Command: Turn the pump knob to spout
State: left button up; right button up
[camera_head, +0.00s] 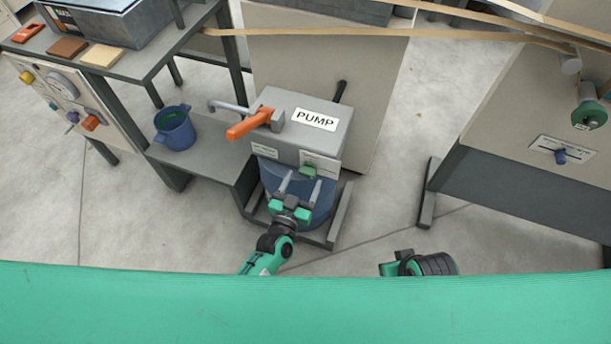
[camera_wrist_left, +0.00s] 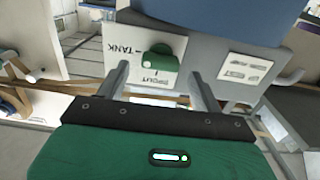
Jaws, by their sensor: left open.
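The green pump knob (camera_head: 308,171) sits on a white label plate (camera_head: 322,163) on the front of the grey pump box (camera_head: 310,115). In the left wrist view the knob (camera_wrist_left: 160,62) lies between my open fingers. The plate (camera_wrist_left: 117,57) there reads TANK to the left of the knob and SPOUT below it, lettering upside down. I cannot tell exactly where the knob points. My left gripper (camera_head: 301,187) is open and empty, in front of and just below the knob, with no clear contact. My right gripper's fingers are not visible.
A blue tank (camera_head: 320,200) stands below the pump box. Bare floor (camera_head: 385,210) lies to the right.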

aim_at(308, 171)
pick_arm(q)
jog(key=shift+x, duration=1.45)
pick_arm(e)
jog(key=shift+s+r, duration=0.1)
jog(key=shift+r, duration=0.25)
pick_arm(q)
jog(key=c, duration=1)
